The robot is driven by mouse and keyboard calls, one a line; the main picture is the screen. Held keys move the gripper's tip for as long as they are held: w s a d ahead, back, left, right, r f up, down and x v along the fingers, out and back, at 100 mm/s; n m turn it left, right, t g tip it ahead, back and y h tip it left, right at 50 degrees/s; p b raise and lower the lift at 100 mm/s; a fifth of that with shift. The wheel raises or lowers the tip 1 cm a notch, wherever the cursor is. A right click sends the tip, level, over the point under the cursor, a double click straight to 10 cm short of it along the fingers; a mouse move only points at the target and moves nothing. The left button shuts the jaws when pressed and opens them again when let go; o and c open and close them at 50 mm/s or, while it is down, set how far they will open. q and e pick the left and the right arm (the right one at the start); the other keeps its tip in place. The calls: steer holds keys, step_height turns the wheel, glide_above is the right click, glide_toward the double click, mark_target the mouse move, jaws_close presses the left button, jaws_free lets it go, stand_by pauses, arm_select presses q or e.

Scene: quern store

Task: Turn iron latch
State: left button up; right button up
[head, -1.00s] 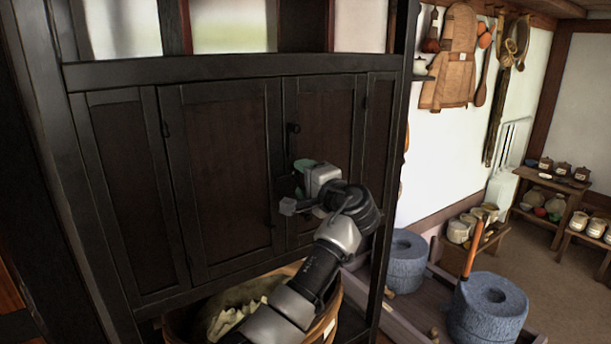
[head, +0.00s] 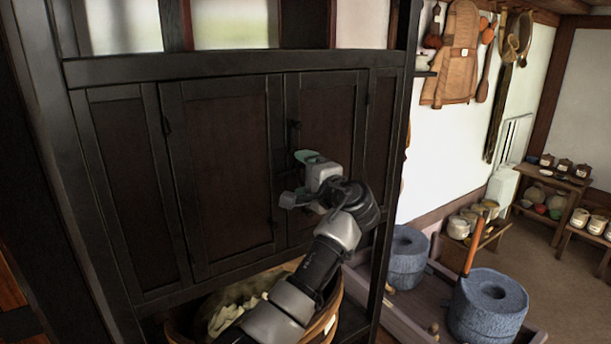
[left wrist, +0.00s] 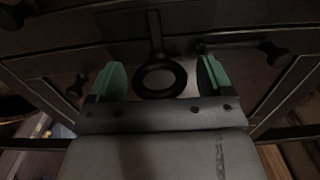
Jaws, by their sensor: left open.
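The dark iron latch (left wrist: 160,80) shows in the left wrist view as a ring on a short straight bar, against the dark cupboard front. My left gripper (left wrist: 160,72) is open, with one green finger on each side of the ring. Gaps show between the ring and both fingers, and it is not gripped. In the head view my left gripper (head: 300,176) is in front of the cupboard's right-hand door (head: 327,115), below a small dark fitting (head: 294,126). The ring cannot be made out there. My right gripper is not in view.
Dark knobs or pegs (left wrist: 245,48) stick out beside the ring in the left wrist view. A wooden tub (head: 330,312) with pale contents stands below the cupboard doors. Blue-grey quern stones (head: 488,310) and shelves of pots (head: 552,190) are to the right.

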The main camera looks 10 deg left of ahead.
arm_select(q)
steer(key=shift+d, duration=0.1)
steer(key=b+v, duration=0.5)
steer(key=v, duration=0.5)
steer(key=shift+s+d, duration=0.25)
